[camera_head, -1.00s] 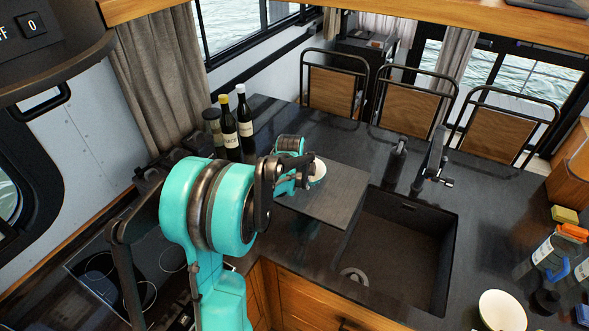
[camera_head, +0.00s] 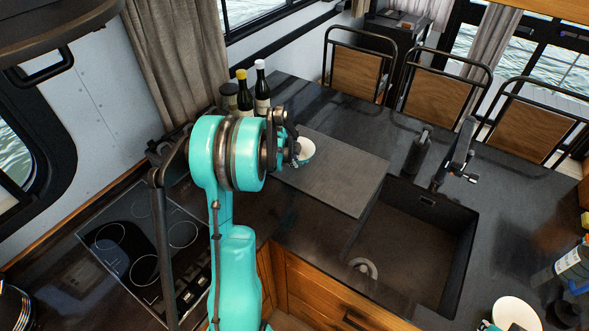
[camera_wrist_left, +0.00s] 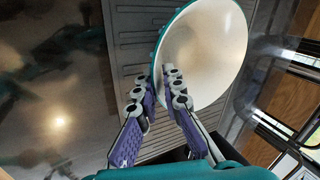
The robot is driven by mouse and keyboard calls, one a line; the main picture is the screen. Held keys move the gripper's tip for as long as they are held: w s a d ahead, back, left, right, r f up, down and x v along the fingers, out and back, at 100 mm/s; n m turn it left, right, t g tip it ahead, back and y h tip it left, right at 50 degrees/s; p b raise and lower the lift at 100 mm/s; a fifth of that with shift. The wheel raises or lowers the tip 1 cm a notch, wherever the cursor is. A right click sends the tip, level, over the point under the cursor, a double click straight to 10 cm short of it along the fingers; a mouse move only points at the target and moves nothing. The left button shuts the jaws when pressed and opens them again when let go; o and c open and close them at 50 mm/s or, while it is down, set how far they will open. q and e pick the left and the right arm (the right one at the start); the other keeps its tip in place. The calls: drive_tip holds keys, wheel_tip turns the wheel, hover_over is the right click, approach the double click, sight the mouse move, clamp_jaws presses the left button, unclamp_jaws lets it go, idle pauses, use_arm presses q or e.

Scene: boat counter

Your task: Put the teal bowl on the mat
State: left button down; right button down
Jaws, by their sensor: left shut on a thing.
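The teal bowl (camera_head: 306,149) has a white inside and shows at the far left part of the grey mat (camera_head: 345,190), left of the sink. My left gripper (camera_head: 293,152) is shut on its rim, mostly hidden behind my own teal arm. In the left wrist view the bowl (camera_wrist_left: 208,50) is tilted with its white inside showing, and the purple-padded fingers (camera_wrist_left: 160,95) meet its near rim. The ribbed grey mat (camera_wrist_left: 130,40) lies behind it. I cannot tell whether the bowl touches the mat.
The sink (camera_head: 420,240) with its tap (camera_head: 458,165) lies right of the mat. Bottles (camera_head: 262,90) stand behind my left arm. A hob (camera_head: 140,250) is at the left. Another white bowl (camera_head: 515,314) is at the bottom right.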

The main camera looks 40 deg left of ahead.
use_arm(q)
wheel_tip(320, 180, down, 4)
drive_tip(key=shift+r+b, duration=0.1)
drive_tip(key=shift+b, duration=0.25)
drive_tip(key=c, duration=1.6)
unclamp_jaws()
drive_tip(key=shift+c, duration=0.2)
